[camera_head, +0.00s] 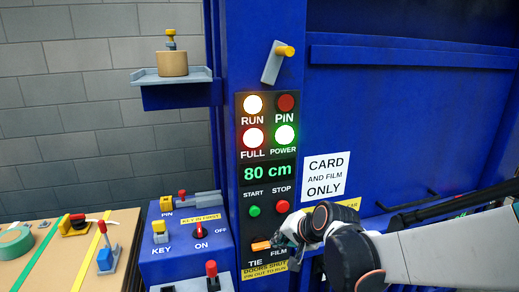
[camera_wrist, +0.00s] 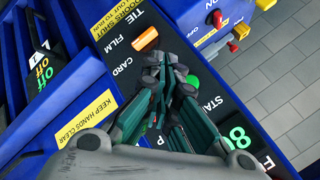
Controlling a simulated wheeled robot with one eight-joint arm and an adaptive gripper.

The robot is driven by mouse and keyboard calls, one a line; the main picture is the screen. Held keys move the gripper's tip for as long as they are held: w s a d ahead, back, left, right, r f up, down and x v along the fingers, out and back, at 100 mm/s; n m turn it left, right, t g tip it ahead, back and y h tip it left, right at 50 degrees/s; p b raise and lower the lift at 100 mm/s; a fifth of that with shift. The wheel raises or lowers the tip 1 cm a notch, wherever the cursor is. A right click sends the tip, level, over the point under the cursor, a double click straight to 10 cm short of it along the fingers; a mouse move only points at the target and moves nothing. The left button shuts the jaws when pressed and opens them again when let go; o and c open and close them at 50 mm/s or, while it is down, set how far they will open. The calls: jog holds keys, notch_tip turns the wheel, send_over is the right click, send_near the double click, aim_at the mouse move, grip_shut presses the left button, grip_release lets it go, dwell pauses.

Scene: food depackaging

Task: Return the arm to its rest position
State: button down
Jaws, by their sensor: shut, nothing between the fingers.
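My gripper (camera_head: 287,242) is shut and empty, in front of the lower part of the black control panel (camera_head: 243,215). In the wrist view my closed fingers (camera_wrist: 172,72) reach over the panel, beside the orange selector knob (camera_wrist: 145,38). The knob also shows in the head view (camera_head: 262,245), just left of the fingertips. In the wrist view a gap shows between fingers and knob; I cannot tell how far the fingers stand off the panel. My arm extends in from the right, bent at the wrist. The fingers hide part of the panel.
RUN (camera_head: 253,104), FULL (camera_head: 253,138) and POWER (camera_head: 285,135) lamps glow; the display (camera_head: 268,172) reads 80 cm. A key box (camera_head: 185,255) stands left of the panel, beside a table (camera_head: 33,226) with tape (camera_head: 16,243). A lever (camera_head: 277,62) juts out above. Blue machine walls are close.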

jog(key=s+d+f+n+h+b, duration=0.2)
jog(key=s+d+b, duration=0.4)
jog(key=s, duration=0.5)
jog(key=s+d+f+n+h+b, duration=0.2)
jog(key=s+d+f+b, duration=0.3)
jog(key=s+d, duration=0.3)
jog(key=s+n+b, duration=0.1)
jog(key=s, duration=0.3)
jog(key=shift+s+d+f+n+h, duration=0.2)
jog(key=shift+s+f+n+h, duration=0.05)
jog(key=shift+n+h, duration=0.15)
